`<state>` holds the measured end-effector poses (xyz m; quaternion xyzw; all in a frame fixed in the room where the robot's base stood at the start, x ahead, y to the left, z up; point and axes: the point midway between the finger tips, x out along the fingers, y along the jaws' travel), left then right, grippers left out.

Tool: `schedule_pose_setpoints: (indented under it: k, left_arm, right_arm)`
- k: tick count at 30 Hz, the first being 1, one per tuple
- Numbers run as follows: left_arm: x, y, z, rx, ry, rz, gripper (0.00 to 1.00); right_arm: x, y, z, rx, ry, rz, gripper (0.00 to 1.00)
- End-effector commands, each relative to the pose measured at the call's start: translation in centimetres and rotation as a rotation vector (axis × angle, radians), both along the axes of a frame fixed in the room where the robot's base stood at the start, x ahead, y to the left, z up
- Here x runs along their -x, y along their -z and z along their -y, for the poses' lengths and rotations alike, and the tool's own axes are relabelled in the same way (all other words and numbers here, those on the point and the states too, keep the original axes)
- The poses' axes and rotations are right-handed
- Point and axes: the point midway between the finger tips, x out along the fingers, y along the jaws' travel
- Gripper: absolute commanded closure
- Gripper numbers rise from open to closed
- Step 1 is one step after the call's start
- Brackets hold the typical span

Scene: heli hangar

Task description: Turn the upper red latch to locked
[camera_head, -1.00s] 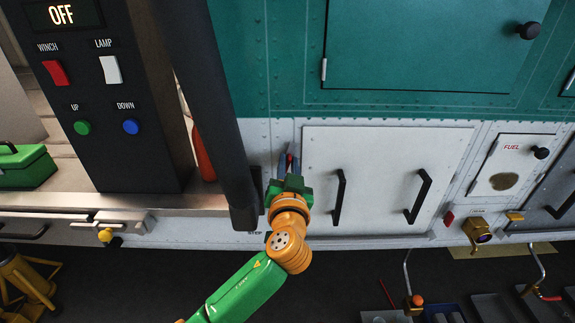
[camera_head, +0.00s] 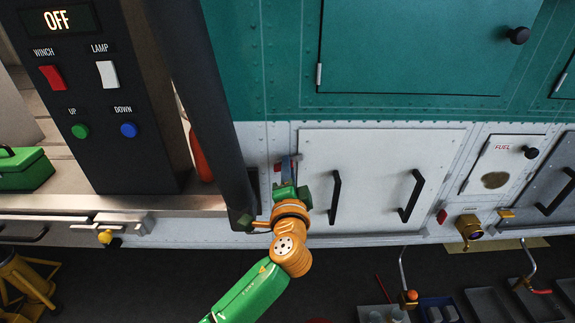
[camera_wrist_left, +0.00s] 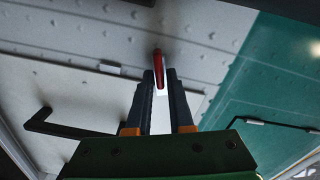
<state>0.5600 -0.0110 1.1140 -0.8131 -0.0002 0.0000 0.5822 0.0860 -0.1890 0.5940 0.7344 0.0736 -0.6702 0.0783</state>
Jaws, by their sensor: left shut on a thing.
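The red latch (camera_wrist_left: 158,68) shows in the left wrist view as a slim red handle between my left gripper's two dark fingers (camera_wrist_left: 160,88). A pale piece shows just below its red part. In the head view my left gripper (camera_head: 287,172) is at the upper left corner of the white panel (camera_head: 380,150), shut on the latch. Only a small bit of red (camera_head: 277,167) shows beside the fingers there, so the latch's exact angle is hard to tell. Another small red piece (camera_head: 441,216) sits at the panel's lower right. My right gripper is not in view.
The panel carries two black handles (camera_head: 334,197), the nearer one close to my gripper's right. A thick dark post (camera_head: 215,110) stands close on the left, beside the winch and lamp switch box (camera_head: 95,100). A fuel door (camera_head: 500,165) is at the right.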

Motion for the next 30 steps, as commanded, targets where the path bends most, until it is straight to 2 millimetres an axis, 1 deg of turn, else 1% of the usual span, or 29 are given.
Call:
schedule_pose_setpoints:
  k: [7,15,21,30]
  left_arm:
    - [0.0,0.2,0.1,-0.177,0.0,-0.003,1.0]
    - [0.0,0.4,0.1,-0.296,0.002,-0.002,1.0]
    - [0.0,0.5,0.1,-0.336,0.002,-0.002,1.0]
    - [0.0,0.5,0.1,-0.345,0.002,-0.003,1.0]
  right_arm:
    - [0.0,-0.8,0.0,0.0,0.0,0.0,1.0]
    - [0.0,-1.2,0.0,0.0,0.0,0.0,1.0]
    - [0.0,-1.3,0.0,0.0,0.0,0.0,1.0]
    - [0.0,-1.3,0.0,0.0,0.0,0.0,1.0]
